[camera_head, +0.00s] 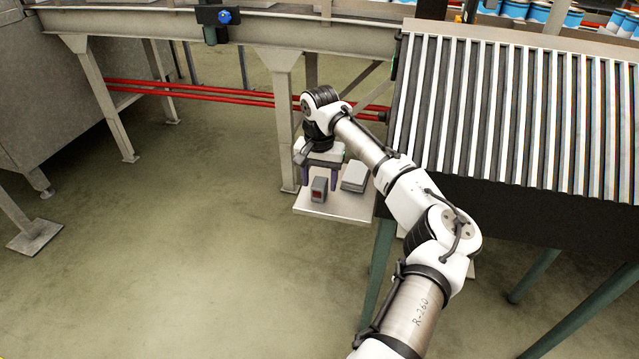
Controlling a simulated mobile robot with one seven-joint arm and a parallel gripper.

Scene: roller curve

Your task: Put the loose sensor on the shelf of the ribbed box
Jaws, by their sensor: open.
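A small dark grey block with a red face (318,190), which looks like the sensor, stands on a light grey plate (345,210) beside the conveyor leg. My gripper (321,179), with purple fingers, points down over this block. The fingers are apart, one near each side of the block; whether they touch it I cannot tell. A flat light grey box (355,176) lies on the same plate, just right of the gripper. Ribs on it are too small to make out. My wrist hides part of the plate's back.
A roller conveyor (515,110) fills the upper right, with green legs under it. A beige frame (160,28) runs along the top with a blue button (225,17). Red pipes (240,96) pass behind the plate.

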